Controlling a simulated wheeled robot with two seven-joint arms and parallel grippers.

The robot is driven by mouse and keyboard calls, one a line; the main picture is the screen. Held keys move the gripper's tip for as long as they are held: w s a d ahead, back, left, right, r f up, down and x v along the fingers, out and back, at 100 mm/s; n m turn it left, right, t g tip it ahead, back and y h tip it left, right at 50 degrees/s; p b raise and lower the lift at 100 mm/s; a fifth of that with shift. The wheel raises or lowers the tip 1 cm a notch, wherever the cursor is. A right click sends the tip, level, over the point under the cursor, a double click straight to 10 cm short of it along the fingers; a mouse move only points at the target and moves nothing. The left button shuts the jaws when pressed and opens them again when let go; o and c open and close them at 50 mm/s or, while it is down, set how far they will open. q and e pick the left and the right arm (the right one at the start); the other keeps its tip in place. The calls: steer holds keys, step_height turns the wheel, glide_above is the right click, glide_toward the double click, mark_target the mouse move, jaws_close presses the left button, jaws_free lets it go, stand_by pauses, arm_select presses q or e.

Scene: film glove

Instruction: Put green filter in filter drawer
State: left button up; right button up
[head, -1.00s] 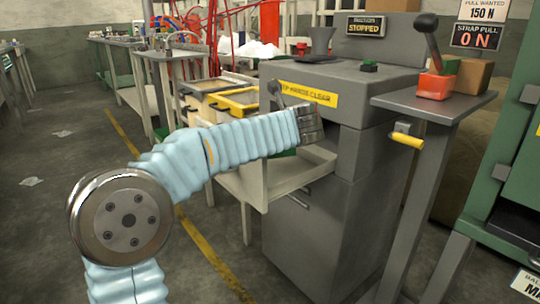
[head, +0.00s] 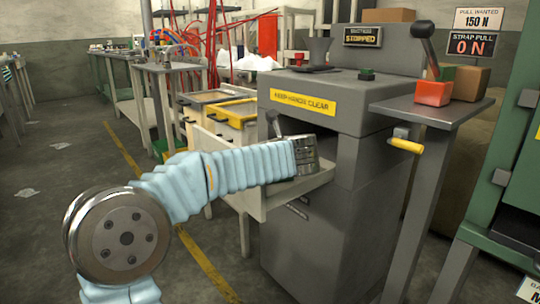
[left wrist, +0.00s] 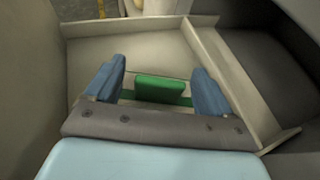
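A green block (left wrist: 160,89), which looks like the green filter, lies in a cream tray (left wrist: 150,48) in the left wrist view. A darker green strip shows beside it. In the head view the tray (head: 268,207) sticks out from the front of a grey machine, and the green block is hidden behind my gripper. My left gripper (head: 307,157) is low over the tray. In the left wrist view its two blue fingers (left wrist: 158,90) are open, one on each side of the green block, with gaps visible. My right gripper is out of view.
The grey machine (head: 335,95) stands right behind the tray. A small lever (head: 273,122) rises near my gripper. To the right is a grey stand (head: 430,108) with a red lever box (head: 433,92). Yellow-framed bins (head: 236,110) stand behind the tray.

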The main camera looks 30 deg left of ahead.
arm_select(q)
steer(key=shift+r, duration=0.3)
steer(key=p+v, duration=0.1)
steer(key=v, duration=1.1)
steer(key=shift+f, duration=0.25)
